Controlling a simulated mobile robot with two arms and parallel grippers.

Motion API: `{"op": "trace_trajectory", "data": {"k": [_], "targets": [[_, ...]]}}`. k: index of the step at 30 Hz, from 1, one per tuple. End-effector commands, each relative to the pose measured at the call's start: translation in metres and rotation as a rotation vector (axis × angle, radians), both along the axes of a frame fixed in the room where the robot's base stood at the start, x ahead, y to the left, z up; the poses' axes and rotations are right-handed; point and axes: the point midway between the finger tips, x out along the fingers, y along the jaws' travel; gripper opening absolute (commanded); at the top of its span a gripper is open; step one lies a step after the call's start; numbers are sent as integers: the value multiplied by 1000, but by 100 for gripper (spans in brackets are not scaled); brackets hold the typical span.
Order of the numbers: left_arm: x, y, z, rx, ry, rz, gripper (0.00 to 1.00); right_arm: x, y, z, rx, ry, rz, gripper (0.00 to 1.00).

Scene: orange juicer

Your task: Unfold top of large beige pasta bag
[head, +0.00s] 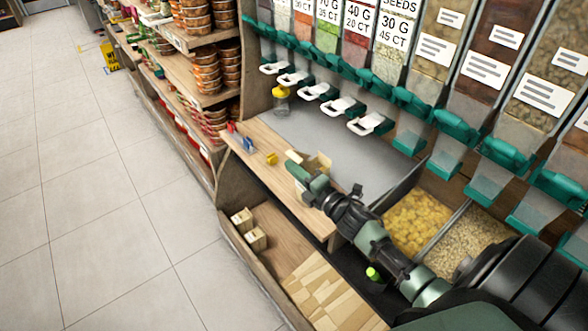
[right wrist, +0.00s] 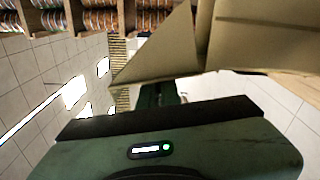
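A beige paper bag (head: 321,163) shows only in part in the head view, just behind my right gripper at the counter. In the right wrist view, the large beige bag (right wrist: 265,40) fills the upper right, very close, with creases and a pointed, slanting flap (right wrist: 160,52) at its left. My right gripper (head: 294,168) is over the wooden counter beside the bag. Its green body fills the bottom of the wrist view, and the bag covers most of the finger area. Whether the fingers are apart or hold paper cannot be made out. My left gripper is not in view.
Small coloured clips (head: 248,143) and a yellow-lidded jar (head: 281,95) are on the counter. Dispensers with green spouts (head: 455,127) hang above. Bins of yellow pasta (head: 415,222) and pale grains (head: 468,243) lie right of my arm. Two small boxes (head: 242,220) stand below; floor at left is clear.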

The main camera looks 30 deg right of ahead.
Motion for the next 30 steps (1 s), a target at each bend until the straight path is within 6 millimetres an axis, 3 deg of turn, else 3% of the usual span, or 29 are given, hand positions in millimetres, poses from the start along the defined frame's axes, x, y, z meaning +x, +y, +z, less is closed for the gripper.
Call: {"op": "trace_trajectory", "data": {"k": [2, 3, 5, 17, 30], "targets": [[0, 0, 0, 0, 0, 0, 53, 0, 0, 0, 1, 1, 0, 0], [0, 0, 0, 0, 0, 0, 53, 0, 0, 0, 1, 1, 0, 12], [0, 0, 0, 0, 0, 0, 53, 0, 0, 0, 1, 1, 0, 26], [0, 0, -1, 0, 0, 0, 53, -6, -1, -2, 1, 1, 0, 26], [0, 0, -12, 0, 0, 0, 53, -70, -8, -2, 1, 2, 0, 26]]}}
